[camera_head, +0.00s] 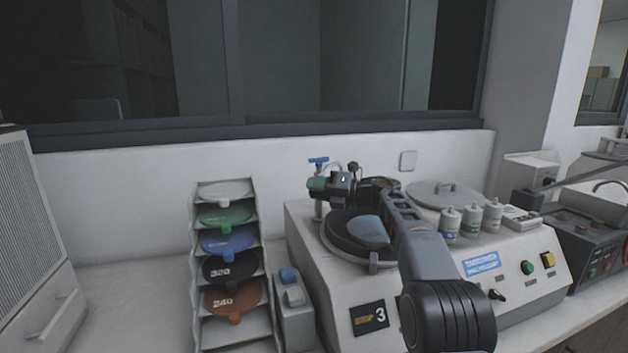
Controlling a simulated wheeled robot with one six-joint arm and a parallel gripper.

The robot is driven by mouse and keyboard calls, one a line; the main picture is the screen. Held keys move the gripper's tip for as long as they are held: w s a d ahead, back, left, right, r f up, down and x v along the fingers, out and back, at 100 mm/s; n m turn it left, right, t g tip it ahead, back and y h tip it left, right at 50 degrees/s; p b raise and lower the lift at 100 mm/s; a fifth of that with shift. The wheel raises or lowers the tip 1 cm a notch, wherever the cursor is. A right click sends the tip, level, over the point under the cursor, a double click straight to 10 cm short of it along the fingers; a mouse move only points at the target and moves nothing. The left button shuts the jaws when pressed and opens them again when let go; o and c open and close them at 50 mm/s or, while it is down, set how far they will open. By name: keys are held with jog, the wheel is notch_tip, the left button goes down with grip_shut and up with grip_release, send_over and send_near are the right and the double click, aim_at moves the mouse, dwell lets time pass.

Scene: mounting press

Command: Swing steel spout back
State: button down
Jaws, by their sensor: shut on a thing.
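The steel spout's upright post (318,208) stands at the back left corner of the white machine (305,235), left of the round dark wheel. A blue tap handle (318,160) tops it. My gripper (318,185) reaches in from the right over the wheel, with its teal-green end at the post just below the handle. It is shut on the steel spout there. The gripper hides the middle of the post and most of the spout's arm, so its exact direction cannot be told.
The dark wheel (343,240) sits in a round bowl, partly behind my arm. A round grey lid (440,190) and several white bottles (473,220) stand to the right. A rack (197,270) of coloured discs stands left. A window wall is close behind.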

jog(key=shift+d+r, duration=0.25)
jog(key=shift+r, duration=0.2)
jog(key=c, duration=1.3)
grip_release()
jog(key=shift+o, duration=0.9)
jog(key=shift+w+f, duration=0.1)
jog(key=shift+w, duration=0.1)
jog(key=shift+o, duration=1.4)
jog(key=shift+f, duration=0.2)
jog(key=b+v, duration=0.1)
jog(key=v, duration=1.2)
jog(key=shift+d, duration=0.35)
